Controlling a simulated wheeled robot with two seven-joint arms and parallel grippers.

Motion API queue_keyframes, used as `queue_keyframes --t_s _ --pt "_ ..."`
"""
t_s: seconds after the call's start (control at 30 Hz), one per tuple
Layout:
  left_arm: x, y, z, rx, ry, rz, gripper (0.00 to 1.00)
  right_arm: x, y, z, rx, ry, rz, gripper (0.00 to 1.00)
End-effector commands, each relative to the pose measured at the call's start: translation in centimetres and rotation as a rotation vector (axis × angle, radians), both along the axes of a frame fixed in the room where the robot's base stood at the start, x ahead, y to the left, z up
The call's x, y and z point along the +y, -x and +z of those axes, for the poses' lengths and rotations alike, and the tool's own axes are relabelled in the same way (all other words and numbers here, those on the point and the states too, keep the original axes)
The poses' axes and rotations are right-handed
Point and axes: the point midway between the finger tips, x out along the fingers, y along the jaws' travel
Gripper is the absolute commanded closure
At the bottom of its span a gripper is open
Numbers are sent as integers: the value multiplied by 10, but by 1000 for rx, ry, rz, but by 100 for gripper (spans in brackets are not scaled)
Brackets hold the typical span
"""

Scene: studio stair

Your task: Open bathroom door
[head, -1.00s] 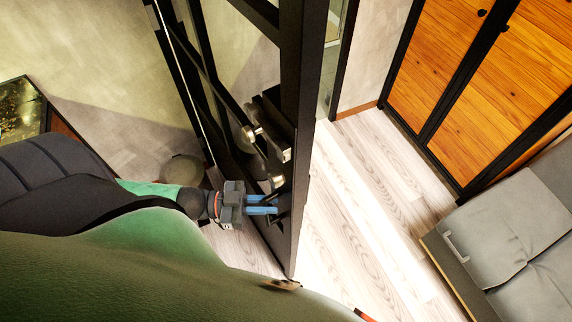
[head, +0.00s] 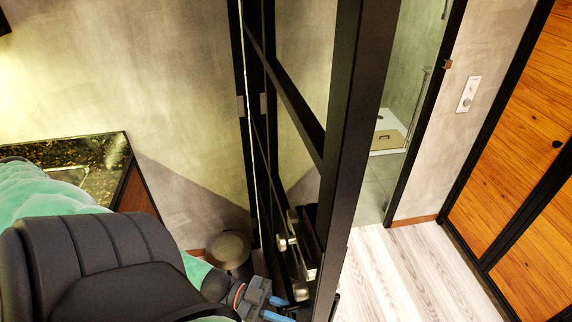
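The black-framed glass door (head: 345,150) stands swung out, seen nearly edge-on in the middle of the head view. Its metal handle hardware (head: 295,245) is on the left face, low in the picture. My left gripper (head: 282,309) is at the bottom edge, just below the hardware and close to the door's left face. Its two blue fingers show a small gap with nothing clearly held between them. I cannot tell whether they touch the door. My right gripper is out of view.
A dark glossy-topped cabinet (head: 85,160) stands at the left. A round stool or bin (head: 228,248) sits by the wall, left of the door. Wooden wardrobe doors (head: 510,170) stand at the right. The pale wood floor (head: 410,270) right of the door is clear.

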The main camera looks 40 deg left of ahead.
Motion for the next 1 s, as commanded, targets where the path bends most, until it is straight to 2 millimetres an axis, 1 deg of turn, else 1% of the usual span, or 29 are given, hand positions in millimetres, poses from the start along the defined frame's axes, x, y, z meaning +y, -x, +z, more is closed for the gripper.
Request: queue_keyframes --t_s 0.13,0.37,0.57,0.8,1.0 --pt "0 0 0 0 0 0 81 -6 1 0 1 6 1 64" --pt "4 2 -1 3 -2 0 81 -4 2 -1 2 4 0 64" --pt "17 8 -2 5 -3 -1 81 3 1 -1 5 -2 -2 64" --pt "37 17 -1 4 -4 -2 81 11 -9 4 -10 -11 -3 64" --pt "53 24 0 4 -2 -2 81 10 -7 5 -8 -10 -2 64"
